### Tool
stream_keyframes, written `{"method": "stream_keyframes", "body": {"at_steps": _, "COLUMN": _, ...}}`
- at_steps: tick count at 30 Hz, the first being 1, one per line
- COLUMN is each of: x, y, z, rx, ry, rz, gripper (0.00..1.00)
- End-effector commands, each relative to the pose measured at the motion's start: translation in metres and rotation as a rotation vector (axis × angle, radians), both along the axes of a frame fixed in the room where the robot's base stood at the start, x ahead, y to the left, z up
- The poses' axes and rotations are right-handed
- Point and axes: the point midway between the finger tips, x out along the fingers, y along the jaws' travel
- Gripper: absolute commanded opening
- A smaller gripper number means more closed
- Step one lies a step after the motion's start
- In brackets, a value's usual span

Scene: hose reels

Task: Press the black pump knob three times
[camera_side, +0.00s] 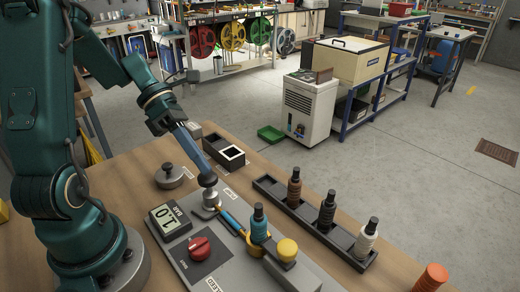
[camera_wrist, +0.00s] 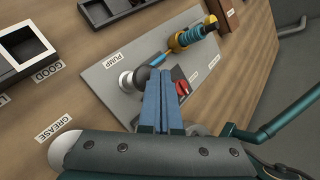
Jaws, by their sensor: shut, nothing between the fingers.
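The black pump knob (camera_side: 207,180) is a dark round ball on a silver base (camera_side: 211,200) at the back of the grey panel. In the wrist view the knob (camera_wrist: 142,77) shows just left of my fingertips, partly hidden by them, near the PUMP label (camera_wrist: 118,58). My gripper (camera_side: 203,170) has its blue fingers closed together and empty, slanting down with the tips right at the knob's top. I cannot tell whether they touch. The gauge (camera_side: 169,221) on the panel reads 1.0 BAR. My gripper (camera_wrist: 161,72) also shows in the wrist view.
On the panel are a red knob (camera_side: 200,248), a blue fitting (camera_side: 259,225) and a yellow knob (camera_side: 287,249). A dark rack (camera_side: 274,190) of brown, black and white fittings stands to the right. A grey lidded disc (camera_side: 171,177) and open boxes (camera_side: 232,157) sit behind.

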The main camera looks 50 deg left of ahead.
Motion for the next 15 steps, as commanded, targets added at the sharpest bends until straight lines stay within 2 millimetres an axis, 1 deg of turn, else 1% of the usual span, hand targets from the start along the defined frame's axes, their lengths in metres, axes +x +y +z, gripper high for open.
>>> {"method": "stream_keyframes", "body": {"at_steps": 5, "x": 0.0001, "y": 0.0002, "z": 0.0076, "rx": 0.0, "ry": -0.001, "rz": 0.001, "gripper": 0.0}}
{"method": "stream_keyframes", "body": {"at_steps": 15, "x": 0.0, "y": 0.0, "z": 0.0087, "rx": -0.001, "ry": 0.0, "rz": 0.001, "gripper": 0.0}}
